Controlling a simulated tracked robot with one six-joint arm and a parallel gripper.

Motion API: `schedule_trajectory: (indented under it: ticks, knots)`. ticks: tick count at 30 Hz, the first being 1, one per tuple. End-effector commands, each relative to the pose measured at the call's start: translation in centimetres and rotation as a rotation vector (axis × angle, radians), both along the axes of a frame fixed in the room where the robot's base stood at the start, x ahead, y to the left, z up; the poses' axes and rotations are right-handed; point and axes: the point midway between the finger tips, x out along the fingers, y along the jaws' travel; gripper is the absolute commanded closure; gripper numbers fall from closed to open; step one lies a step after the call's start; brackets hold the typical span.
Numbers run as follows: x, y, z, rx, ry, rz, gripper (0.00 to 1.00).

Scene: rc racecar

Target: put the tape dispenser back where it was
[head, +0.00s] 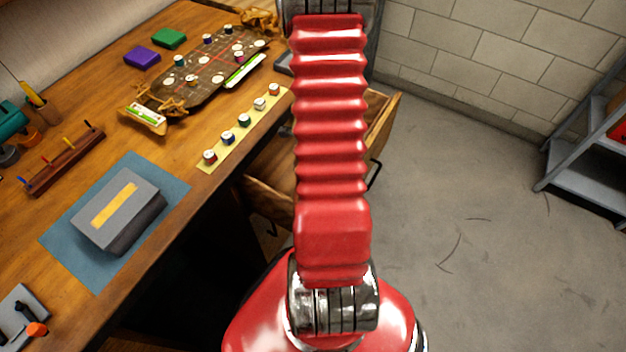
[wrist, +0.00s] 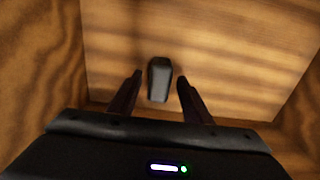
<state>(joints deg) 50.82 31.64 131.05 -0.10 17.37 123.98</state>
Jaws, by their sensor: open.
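In the wrist view, a small dark grey block with a rounded end (wrist: 160,80) lies on the wooden floor of an open drawer (wrist: 210,45). It may be the tape dispenser, but I cannot tell for sure. My gripper (wrist: 158,84) is open, its two dark fingers reaching into the drawer. The block shows between and just beyond the fingertips, with a gap on each side. How far below the fingers it lies is unclear. In the head view my red arm stretches over the open drawers and my gripper is out of sight.
A metal shelf (head: 575,160) stands right. Grey floor is clear.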

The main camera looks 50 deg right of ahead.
Motion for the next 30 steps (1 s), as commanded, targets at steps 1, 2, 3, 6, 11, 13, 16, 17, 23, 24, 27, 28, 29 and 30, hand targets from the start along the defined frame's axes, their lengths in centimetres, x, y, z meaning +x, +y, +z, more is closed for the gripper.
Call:
schedule_trajectory:
  ticks: [1, 2, 3, 6, 11, 13, 16, 17, 23, 24, 27, 28, 29, 30]
  knots:
    - [0.1, -0.1, 0.6, -0.003, -0.002, 0.0, 0.55]
    - [0.1, -0.1, 0.9, -0.003, -0.002, 0.0, 0.55]
    - [0.0, -0.1, 1.3, -0.003, -0.002, 0.0, 0.55]
    - [0.1, -0.1, 2.4, -0.003, -0.002, 0.0, 0.55]
    - [0.1, -0.1, 4.3, -0.004, -0.002, 0.0, 0.55]
    - [0.0, -0.1, 5.1, -0.003, -0.002, 0.0, 0.55]
    - [0.1, -0.1, 6.3, -0.003, -0.002, 0.0, 0.55]
    - [0.1, -0.1, 6.7, -0.004, -0.002, -0.001, 0.55]
    - [0.1, -0.1, 9.1, -0.003, -0.002, -0.001, 0.55]
    - [0.1, -0.1, 9.5, -0.003, -0.002, -0.001, 0.55]
    - [0.0, -0.1, 10.4, -0.002, -0.002, -0.001, 0.55]
    - [0.0, -0.1, 10.6, -0.002, -0.002, -0.001, 0.55]
    - [0.0, 0.0, 10.7, -0.002, -0.001, -0.001, 0.55]
    - [0.0, 0.0, 10.8, -0.001, -0.001, -0.001, 0.55]
